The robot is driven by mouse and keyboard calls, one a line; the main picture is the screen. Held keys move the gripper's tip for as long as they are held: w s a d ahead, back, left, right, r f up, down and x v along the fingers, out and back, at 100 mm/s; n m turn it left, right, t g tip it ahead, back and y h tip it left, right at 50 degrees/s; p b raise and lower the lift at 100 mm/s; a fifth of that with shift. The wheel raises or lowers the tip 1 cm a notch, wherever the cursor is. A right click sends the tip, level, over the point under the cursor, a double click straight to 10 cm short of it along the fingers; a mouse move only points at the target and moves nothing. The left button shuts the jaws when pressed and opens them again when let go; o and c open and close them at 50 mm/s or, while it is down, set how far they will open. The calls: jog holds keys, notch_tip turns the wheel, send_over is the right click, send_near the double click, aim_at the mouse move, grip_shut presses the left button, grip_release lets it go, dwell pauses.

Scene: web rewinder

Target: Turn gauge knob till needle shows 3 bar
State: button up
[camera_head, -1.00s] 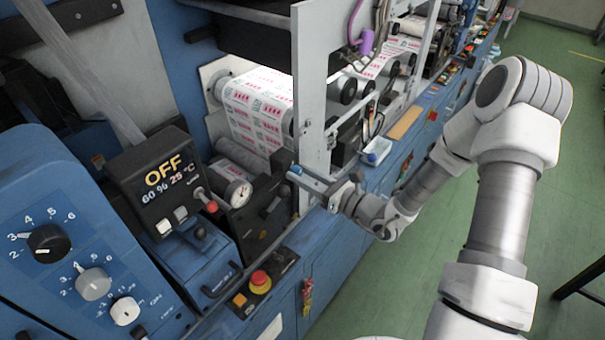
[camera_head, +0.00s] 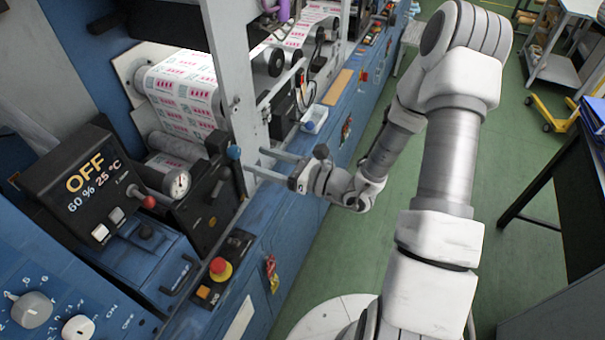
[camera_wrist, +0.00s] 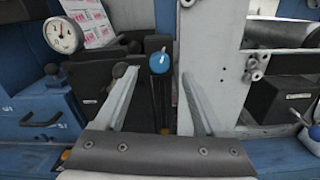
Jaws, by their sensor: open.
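A round white gauge (camera_head: 178,185) sits on the blue machine, left of a dark bracket. It also shows at the upper left of the wrist view (camera_wrist: 63,36); its needle is too small to read. A blue round knob (camera_head: 234,152) tops a dark post right of the gauge; in the wrist view the knob (camera_wrist: 160,62) has a white mark. My gripper (camera_head: 254,160) is open and empty, just right of the knob in the head view. In the wrist view the knob shows between the two fingertips (camera_wrist: 158,76), seemingly beyond them; contact is not visible.
A pale upright frame plate (camera_head: 232,80) stands close behind the fingers. A red-ball lever (camera_head: 148,201) is left of the gauge. A red stop button (camera_head: 220,268) is below. A display box (camera_head: 85,185) reads OFF. Green floor (camera_head: 400,235) is open right of the machine.

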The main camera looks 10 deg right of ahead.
jog(key=b+v, duration=0.1)
jog(key=v, duration=1)
jog(key=shift+s+d, duration=0.3)
jog(key=s+a+r+n+g+h, duration=0.4)
jog(key=s+r+n+g, duration=0.45)
jog(key=n, duration=0.55)
jog(key=s+d+r+n+t+h, duration=0.3)
jog(key=r+n+h, duration=0.6)
jog(key=n, duration=0.4)
jog(key=shift+s+d+h, duration=0.6)
jog(key=shift+s, duration=0.65)
